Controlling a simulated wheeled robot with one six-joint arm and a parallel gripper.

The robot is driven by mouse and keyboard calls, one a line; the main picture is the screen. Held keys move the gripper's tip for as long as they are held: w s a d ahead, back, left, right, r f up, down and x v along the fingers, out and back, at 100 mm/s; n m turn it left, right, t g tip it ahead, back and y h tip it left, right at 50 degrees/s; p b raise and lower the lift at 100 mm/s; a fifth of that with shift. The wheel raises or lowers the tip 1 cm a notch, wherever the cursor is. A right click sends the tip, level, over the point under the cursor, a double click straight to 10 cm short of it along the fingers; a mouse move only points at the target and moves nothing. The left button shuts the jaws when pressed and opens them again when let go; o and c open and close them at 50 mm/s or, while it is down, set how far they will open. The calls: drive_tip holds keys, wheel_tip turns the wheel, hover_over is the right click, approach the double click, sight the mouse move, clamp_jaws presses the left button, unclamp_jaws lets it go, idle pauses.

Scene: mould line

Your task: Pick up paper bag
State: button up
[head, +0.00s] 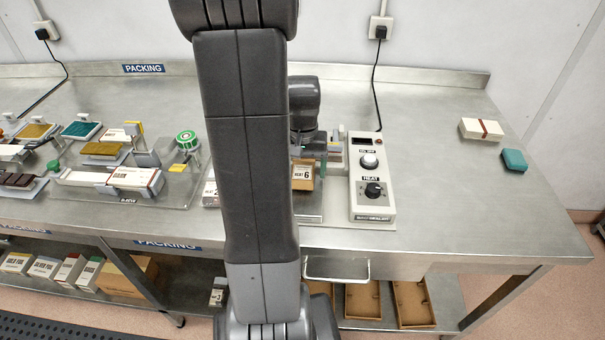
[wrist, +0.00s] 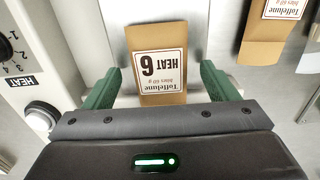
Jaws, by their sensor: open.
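A brown paper bag (wrist: 160,68) with a white label reading "Toffelune" and "HEAT 6" stands between the two green fingers of my gripper (wrist: 160,86) in the wrist view. The fingers are open, with a gap on each side of the bag. In the head view the same bag (head: 303,175) shows just right of my arm, beside the white control box. My gripper's fingertips are mostly hidden there behind my arm and wrist.
The white heat control box (head: 370,180) with knobs stands close by the bag. Another brown labelled bag (wrist: 268,35) is at the upper right of the wrist view. Cartons and trays fill the left of the steel table (head: 445,215). The right side is mostly clear, with a white box (head: 481,129) and a teal block (head: 514,160).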

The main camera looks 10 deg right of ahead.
drive_tip(key=shift+c, duration=0.2)
drive_tip(key=c, duration=1.1)
drive_tip(key=shift+r, duration=0.15)
